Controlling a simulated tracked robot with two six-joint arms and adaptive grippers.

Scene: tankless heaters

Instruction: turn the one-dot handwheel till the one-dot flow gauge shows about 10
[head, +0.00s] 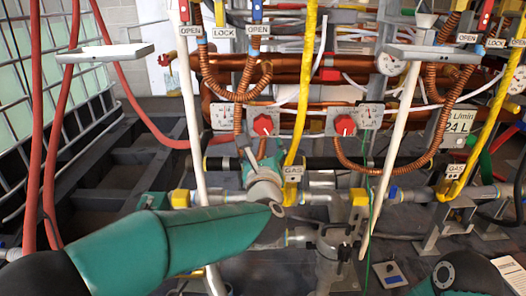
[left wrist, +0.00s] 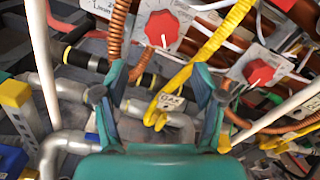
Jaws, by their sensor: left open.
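Two red handwheels sit on grey panels in the head view, one left of centre (head: 263,125) and one right (head: 345,124). Each has a round white gauge beside it, at left (head: 221,117) and right (head: 368,115). The dot marks and gauge readings are too small to tell, so I cannot say which is one-dot. My left gripper (head: 246,148) is just below the left handwheel, apart from it. In the left wrist view its fingers (left wrist: 160,80) are spread and empty, with one red handwheel (left wrist: 161,28) beyond them and another (left wrist: 258,72) to the right. My right gripper is out of view.
A yellow gas hose (head: 302,90) with a GAS tag (head: 292,173) hangs right of my left gripper. White pipes (head: 400,130) stand at both sides. Copper coils (head: 235,85) and grey valve pipes (head: 330,200) crowd the space. A flow display (head: 457,122) reads 24 L.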

